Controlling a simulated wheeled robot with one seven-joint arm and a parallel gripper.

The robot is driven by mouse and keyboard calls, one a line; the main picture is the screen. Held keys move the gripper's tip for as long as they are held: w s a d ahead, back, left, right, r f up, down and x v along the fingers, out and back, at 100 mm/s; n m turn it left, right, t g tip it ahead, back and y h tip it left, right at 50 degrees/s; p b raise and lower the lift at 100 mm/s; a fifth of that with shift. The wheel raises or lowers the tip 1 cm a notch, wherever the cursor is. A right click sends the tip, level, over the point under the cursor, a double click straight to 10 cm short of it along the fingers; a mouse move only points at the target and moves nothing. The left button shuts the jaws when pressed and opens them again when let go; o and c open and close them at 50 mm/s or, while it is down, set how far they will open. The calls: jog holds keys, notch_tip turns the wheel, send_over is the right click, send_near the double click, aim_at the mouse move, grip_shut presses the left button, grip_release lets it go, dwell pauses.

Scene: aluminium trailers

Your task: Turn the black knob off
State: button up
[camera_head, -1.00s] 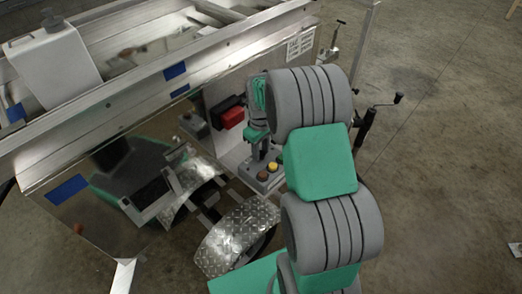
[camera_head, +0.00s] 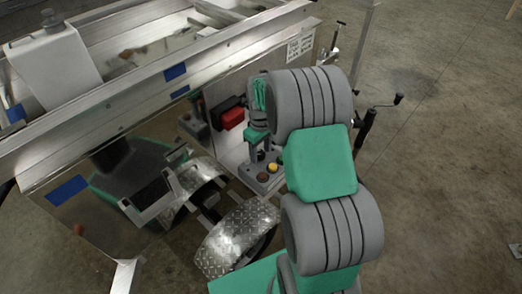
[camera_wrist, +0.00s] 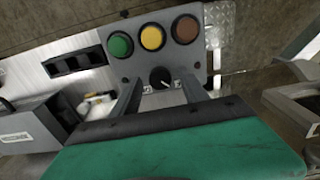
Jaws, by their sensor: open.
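The black knob (camera_wrist: 160,77) is on a grey control panel (camera_wrist: 202,72), below a row of green, yellow and brown-red buttons in the wrist view. The knob carries a pale pointer line that looks tilted. My gripper (camera_wrist: 160,84) is open, with one dark finger on each side of the knob in the picture. I cannot tell whether either finger touches it. In the head view, the control box (camera_head: 264,178) shows with yellow and brown buttons below my gripper (camera_head: 262,152). The knob is hidden there.
An aluminium trailer (camera_head: 140,90) stands beside the box, with a diamond-plate fender (camera_head: 235,238) in front. A red box (camera_head: 232,117) is on the trailer side. A crank jack (camera_head: 372,118) stands to the right. Open concrete floor lies further right.

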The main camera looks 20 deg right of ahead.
aim_at(260, 153)
notch_tip(260, 153, up, 8)
jog(key=shift+f+b, duration=0.1)
jog(key=shift+b, duration=0.2)
dwell(0.3)
jog(key=shift+w+m, duration=0.15)
jog(key=shift+m, duration=0.55)
jog(key=s+f+m, duration=0.1)
jog(key=s, duration=0.1)
jog(key=s+a+f+m+g, duration=0.1)
jog(key=s+f, duration=0.1)
jog(key=s, duration=0.1)
jog(key=s+f+m, duration=0.2)
jog(key=shift+s+a+f, duration=0.1)
jog(key=shift+s+a, duration=0.2)
jog(key=shift+a, duration=0.05)
jog(key=s+a+r+t, duration=0.1)
jog(key=s+a+r, duration=0.2)
jog(key=s, duration=0.3)
jog(key=s+a+r, duration=0.2)
jog(key=s+a, duration=0.1)
jog(key=s, duration=0.3)
jog(key=w+a+r+n+t, duration=0.1)
jog(key=a+r+t, duration=0.2)
jog(key=r, duration=0.5)
jog(key=shift+w, duration=0.3)
